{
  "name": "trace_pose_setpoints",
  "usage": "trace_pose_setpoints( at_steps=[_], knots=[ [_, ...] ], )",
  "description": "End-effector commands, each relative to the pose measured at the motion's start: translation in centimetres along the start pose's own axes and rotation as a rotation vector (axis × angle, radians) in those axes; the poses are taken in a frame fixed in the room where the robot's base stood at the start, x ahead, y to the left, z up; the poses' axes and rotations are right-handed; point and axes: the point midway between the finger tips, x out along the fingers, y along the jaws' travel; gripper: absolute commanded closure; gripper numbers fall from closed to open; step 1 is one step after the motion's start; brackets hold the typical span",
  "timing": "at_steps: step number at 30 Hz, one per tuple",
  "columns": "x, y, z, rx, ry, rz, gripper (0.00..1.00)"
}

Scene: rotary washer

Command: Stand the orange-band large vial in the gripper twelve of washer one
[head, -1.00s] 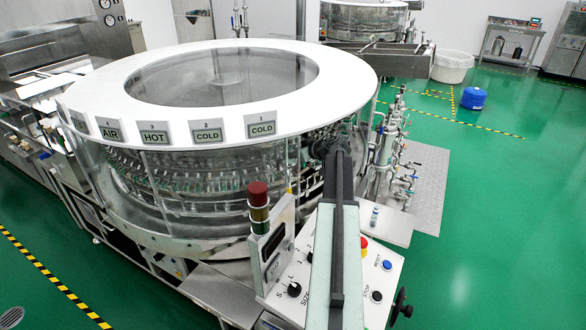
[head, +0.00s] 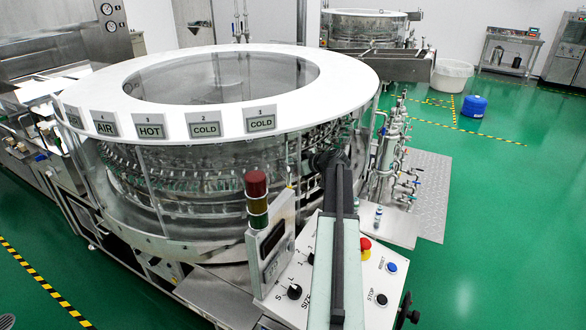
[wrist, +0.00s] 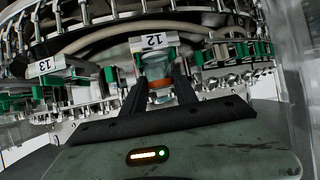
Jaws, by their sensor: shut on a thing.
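The large vial with the orange band (wrist: 159,86) is held between the two dark fingers of my gripper (wrist: 160,92) in the wrist view. Its clear glass body shows above the band, right by the plate marked 12 (wrist: 153,42) on the washer's ring. Whether it touches the green-and-steel holder there I cannot tell. In the head view my arm reaches to the right front of washer one (head: 215,90), and its end is dark against the machine; the vial is not distinguishable there.
A plate marked 13 (wrist: 45,66) and green-padded holders flank position 12. A clear panel stands close at the right of the wrist view. Green floor is open at the right.

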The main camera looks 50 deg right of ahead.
Motion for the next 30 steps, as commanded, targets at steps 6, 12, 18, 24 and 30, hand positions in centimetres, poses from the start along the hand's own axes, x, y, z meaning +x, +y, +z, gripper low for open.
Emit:
trace_pose_setpoints(
  at_steps=[6, 12, 18, 24, 30],
  knots=[
    [0.0, 0.0, 0.1, 0.0, 0.0, 0.0, 0.44],
    [-0.1, 0.1, 0.0, 0.001, 0.0, 0.001, 0.44],
    [-2.8, 0.0, -0.6, 0.002, -0.001, 0.003, 0.44],
    [-8.0, 0.0, -0.7, 0.003, 0.001, 0.004, 0.44],
    [-11.4, 0.0, -0.5, 0.002, 0.0, 0.003, 0.44]
  ],
)
